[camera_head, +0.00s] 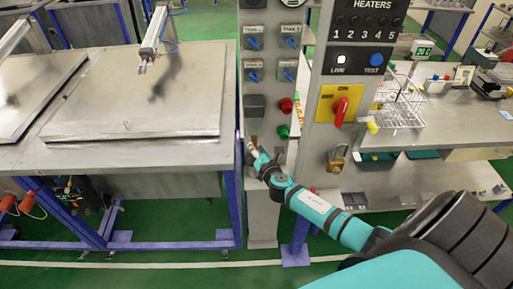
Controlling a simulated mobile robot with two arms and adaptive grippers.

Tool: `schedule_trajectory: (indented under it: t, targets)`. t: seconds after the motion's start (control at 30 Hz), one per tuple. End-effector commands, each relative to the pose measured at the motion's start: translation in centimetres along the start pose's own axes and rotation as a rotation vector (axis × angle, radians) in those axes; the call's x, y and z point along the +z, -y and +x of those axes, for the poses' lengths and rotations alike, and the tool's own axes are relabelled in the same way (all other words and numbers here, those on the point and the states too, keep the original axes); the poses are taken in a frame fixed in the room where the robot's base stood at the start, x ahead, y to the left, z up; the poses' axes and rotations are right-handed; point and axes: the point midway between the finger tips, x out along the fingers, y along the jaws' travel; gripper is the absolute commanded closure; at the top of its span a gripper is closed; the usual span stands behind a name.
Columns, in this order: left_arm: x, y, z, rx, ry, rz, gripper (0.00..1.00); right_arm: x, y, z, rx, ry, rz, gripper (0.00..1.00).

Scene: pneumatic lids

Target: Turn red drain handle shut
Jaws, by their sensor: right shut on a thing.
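My right gripper (253,147) reaches in from the lower right to the lower front of the grey control post (262,205). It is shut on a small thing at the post. The fingers mostly hide that thing, and I cannot tell for sure whether it is the red drain handle. A red knob (286,105) and a green button (284,131) sit just above and right of the gripper, apart from it. A red rotary switch (340,108) sits on a yellow plate farther right. My left gripper is not in view.
A metal table (200,150) with flat lids (140,95) stands left of the post. Blue switches (253,43) line the post. A brass padlock (337,158) hangs right of the gripper. A wire rack (400,108) stands on the right bench.

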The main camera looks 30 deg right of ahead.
Motion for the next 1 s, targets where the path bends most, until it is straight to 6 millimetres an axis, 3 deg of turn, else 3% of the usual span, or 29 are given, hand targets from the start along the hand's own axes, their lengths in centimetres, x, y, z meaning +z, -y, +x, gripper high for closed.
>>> schedule_trajectory:
  t: [0.67, 0.7, 0.83, 1.0]
  targets:
    - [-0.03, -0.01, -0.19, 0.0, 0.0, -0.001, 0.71, -0.2, 0.17, -0.06, -0.026, -0.003, -0.057, 1.0]
    - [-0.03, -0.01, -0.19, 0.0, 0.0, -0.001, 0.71, -0.2, 0.17, -0.06, -0.026, -0.003, -0.057, 0.69]
    - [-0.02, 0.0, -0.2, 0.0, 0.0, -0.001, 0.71, -0.15, 0.11, -0.05, -0.025, -0.002, -0.056, 0.52]
    - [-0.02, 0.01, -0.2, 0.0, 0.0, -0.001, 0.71, -0.09, 0.03, -0.02, -0.024, -0.001, -0.055, 0.5]
